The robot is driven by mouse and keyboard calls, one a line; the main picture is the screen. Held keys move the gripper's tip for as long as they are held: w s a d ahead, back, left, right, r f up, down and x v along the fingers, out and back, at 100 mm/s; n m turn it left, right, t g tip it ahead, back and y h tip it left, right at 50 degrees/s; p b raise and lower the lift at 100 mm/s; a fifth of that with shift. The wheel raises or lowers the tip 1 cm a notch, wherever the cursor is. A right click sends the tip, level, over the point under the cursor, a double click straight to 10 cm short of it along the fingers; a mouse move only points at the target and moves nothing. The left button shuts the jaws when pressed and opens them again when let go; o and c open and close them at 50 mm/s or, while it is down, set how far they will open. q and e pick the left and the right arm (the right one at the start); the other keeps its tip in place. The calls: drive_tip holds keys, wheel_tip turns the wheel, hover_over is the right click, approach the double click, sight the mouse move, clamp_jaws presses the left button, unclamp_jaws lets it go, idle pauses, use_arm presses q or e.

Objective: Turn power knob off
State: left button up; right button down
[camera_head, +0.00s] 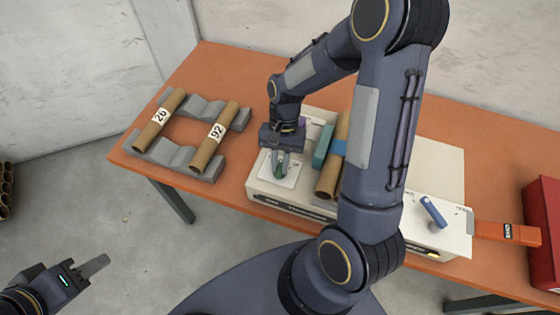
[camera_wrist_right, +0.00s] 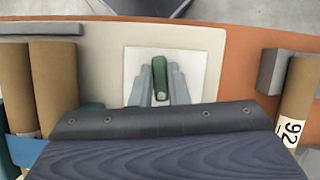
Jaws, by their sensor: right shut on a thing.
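The power knob (camera_wrist_right: 161,80) is a green knob on a white square plate (camera_wrist_right: 205,65) of the spiral winder. In the head view the plate (camera_head: 291,181) lies at the left end of the cream winder (camera_head: 262,192), and the knob is largely covered by my right gripper (camera_head: 281,167). In the right wrist view my right gripper (camera_wrist_right: 160,88) has its two grey fingers on either side of the knob, shut on it. My left gripper (camera_head: 95,265) is at the lower left, over the floor and away from the table; its opening cannot be made out.
Two cardboard tubes, labelled 26 (camera_head: 160,118) and 92 (camera_head: 215,135), lie on grey holders on the orange table (camera_head: 235,75). A tube with a blue band (camera_head: 329,178) is on the winder. A blue handle (camera_head: 433,211) and red box (camera_head: 545,225) are at right.

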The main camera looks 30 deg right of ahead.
drive_tip(key=n+h, duration=0.1)
drive_tip(key=n, duration=0.2)
drive_tip(key=n+g+h, duration=0.1)
drive_tip(key=n, duration=0.2)
drive_tip(key=shift+n, duration=0.3)
idle(0.4)
drive_tip(key=c, duration=1.4)
unclamp_jaws()
drive_tip(key=shift+r, duration=0.1)
drive_tip(key=b+v, duration=0.1)
drive_tip(key=v, duration=0.6)
drive_tip(key=shift+w+r, duration=0.2)
drive_tip(key=shift+r, duration=0.1)
drive_tip(key=shift+a, duration=0.1)
